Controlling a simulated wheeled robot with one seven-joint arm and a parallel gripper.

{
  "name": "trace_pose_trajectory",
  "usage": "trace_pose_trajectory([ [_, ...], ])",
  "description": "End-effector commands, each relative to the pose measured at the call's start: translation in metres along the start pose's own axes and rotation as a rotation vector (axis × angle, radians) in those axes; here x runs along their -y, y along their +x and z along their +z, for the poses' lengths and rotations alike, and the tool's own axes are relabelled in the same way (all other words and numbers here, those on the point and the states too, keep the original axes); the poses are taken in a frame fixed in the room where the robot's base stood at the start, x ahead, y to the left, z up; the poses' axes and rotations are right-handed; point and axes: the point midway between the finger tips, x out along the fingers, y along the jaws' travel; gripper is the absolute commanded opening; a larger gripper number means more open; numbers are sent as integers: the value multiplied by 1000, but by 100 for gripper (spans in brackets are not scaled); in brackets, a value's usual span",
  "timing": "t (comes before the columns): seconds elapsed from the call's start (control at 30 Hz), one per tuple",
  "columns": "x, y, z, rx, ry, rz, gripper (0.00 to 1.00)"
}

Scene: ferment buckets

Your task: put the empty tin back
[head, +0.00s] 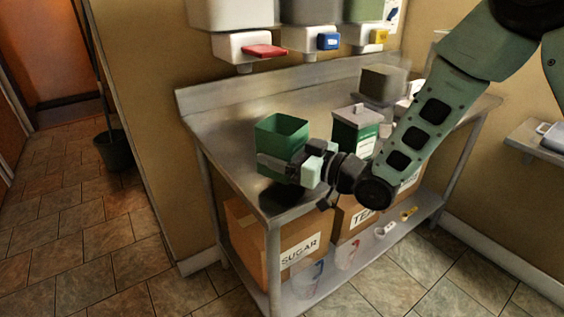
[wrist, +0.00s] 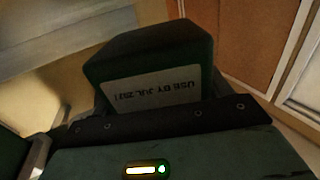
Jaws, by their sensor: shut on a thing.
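A green square tin (head: 282,133) with an open top shows in the head view, over the left front corner of the steel table. It looks upright and its visible inside looks empty. My gripper (head: 284,165) is shut on its lower part. A dark shadow lies on the table below, so the tin seems to be held above the top. In the wrist view the tin (wrist: 150,55) fills the middle, with a pale label reading "USE BY JUL 202-", last digit unclear. A second green tin (head: 354,131), with a lid and white label, stands on the table behind my gripper.
The steel table (head: 235,110) has bare room at its back left. A grey box-like thing (head: 383,84) stands at the back right. Dispensers with red (head: 264,51), blue (head: 328,41) and yellow (head: 378,37) levers hang above. Cardboard boxes (head: 255,235) sit on the lower shelf.

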Motion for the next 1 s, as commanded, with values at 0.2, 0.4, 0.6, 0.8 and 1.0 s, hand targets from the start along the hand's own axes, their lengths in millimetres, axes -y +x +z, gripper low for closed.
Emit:
trace_pose_trajectory([
  [0.2,0,0,28,2,1,-1,48],
  [0.4,0,0,28,0,-1,0,48],
  [0.6,0,0,33,1,-1,0,48],
  [0.8,0,0,32,1,0,0,99],
  [1.0,0,0,30,1,0,0,99],
])
